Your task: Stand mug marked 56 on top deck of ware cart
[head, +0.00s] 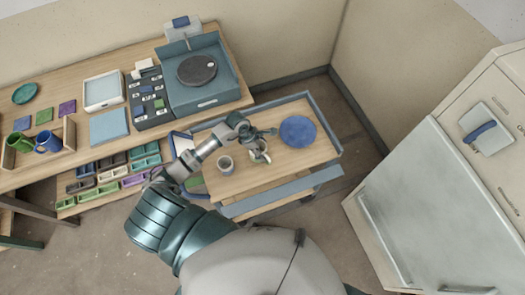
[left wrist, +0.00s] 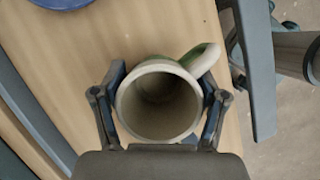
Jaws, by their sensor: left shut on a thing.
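My left gripper (head: 262,146) reaches over the ware cart's wooden top deck (head: 280,165). It is shut on a cream mug (head: 259,157) with a green handle. In the left wrist view the mug (left wrist: 160,104) sits between the two fingers (left wrist: 160,108), its open mouth facing the camera and its handle to the upper right. No mark 56 can be read on it. I cannot tell whether its base touches the deck. My right gripper is not in view.
A blue round plate (head: 298,131) lies to the right. Blue-grey rails (head: 282,192) edge the cart. A workbench (head: 60,88) with green and blue mugs stands left; a large cabinet (head: 430,200) stands right.

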